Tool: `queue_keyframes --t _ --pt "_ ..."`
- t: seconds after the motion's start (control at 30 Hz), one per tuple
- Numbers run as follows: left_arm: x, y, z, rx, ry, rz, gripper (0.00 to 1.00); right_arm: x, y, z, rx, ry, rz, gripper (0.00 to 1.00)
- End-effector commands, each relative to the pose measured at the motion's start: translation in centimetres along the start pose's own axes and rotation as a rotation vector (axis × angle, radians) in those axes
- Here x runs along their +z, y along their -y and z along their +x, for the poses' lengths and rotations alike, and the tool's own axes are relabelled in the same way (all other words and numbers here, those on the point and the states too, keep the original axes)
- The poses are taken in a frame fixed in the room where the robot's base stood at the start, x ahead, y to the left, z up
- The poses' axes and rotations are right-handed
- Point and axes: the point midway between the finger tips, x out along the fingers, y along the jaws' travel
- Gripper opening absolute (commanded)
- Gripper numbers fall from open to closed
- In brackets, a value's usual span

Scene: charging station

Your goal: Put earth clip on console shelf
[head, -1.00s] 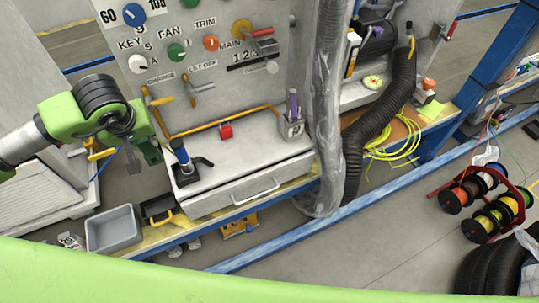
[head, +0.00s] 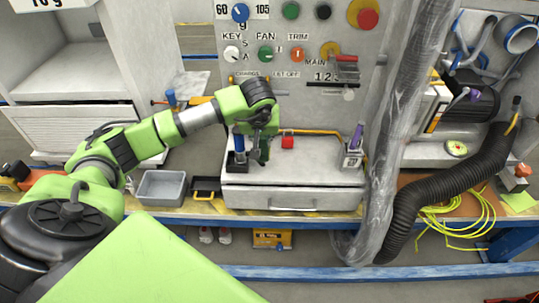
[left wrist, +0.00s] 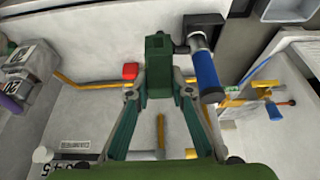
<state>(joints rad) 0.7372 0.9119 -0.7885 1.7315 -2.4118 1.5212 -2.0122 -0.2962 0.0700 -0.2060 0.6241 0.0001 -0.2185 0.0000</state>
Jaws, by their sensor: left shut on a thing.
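The earth clip appears to be the dark green block (left wrist: 158,65) in the left wrist view. My left gripper (left wrist: 160,90) is shut on it, one finger on each side. In the head view the left gripper (head: 259,145) points down over the left part of the console shelf (head: 318,176), right beside a blue-handled tool (head: 239,146). The clip is mostly hidden there by the gripper. I cannot tell whether the clip touches the shelf. My right gripper is out of view.
A red block (head: 288,142) sits on the shelf right of the gripper, and a purple-handled tool in a numbered holder (head: 353,153) stands at its right end. A yellow rail (head: 318,132) runs along the back. A grey bin (head: 161,188) stands left. Shelf middle is clear.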

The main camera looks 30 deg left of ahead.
Motion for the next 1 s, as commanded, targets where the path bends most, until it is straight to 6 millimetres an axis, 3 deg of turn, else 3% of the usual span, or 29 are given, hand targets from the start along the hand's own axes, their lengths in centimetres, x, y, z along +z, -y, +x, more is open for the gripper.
queue_keyframes --t 0.03,0.1,0.43,0.63,1.0 --pt "0.3 -0.5 2.2 0.0 0.004 -0.001 0.0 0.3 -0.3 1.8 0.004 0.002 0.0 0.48" --pt "0.0 -0.8 3.3 0.001 0.003 -0.001 0.0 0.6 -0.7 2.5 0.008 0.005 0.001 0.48" --pt "-0.8 -1.5 5.3 0.0 0.001 0.0 0.0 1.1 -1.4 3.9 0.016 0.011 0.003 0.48" --pt "0.3 -1.7 8.3 0.0 0.005 0.002 0.0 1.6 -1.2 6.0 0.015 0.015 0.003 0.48" --pt "0.3 -1.6 8.7 -0.001 0.001 0.002 0.0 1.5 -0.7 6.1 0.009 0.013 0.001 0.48"
